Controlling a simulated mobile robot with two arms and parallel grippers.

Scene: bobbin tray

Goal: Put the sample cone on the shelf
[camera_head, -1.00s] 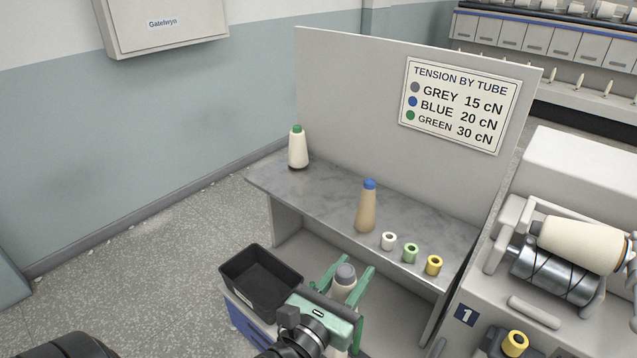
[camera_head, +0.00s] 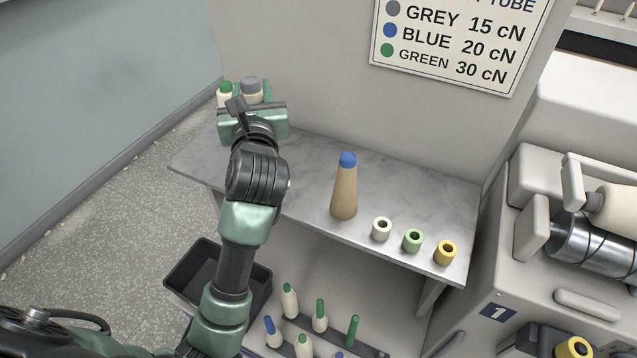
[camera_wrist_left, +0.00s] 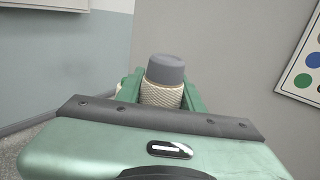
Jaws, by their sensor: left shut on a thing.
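My left gripper (camera_head: 252,96) is shut on a cream cone with a grey tip (camera_head: 251,84), at the far left end of the shelf. The left wrist view shows the cone (camera_wrist_left: 163,92) between the two green fingers, with its grey tip up. Its base is hidden behind the gripper, so I cannot tell whether it touches the shelf. The shelf (camera_head: 300,165) is a grey marbled board in front of an upright panel. A green-tipped cream cone (camera_head: 225,97) stands just left of the gripper, partly hidden. A tan cone with a blue tip (camera_head: 345,190) stands mid-shelf. My right gripper is out of view.
White (camera_head: 381,230), green (camera_head: 412,241) and yellow (camera_head: 446,253) small tubes stand at the shelf's right front. Below are a black bin (camera_head: 190,270) and a rack with several bobbins. A winding machine (camera_head: 500,270) stands on the right. The shelf between gripper and tan cone is clear.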

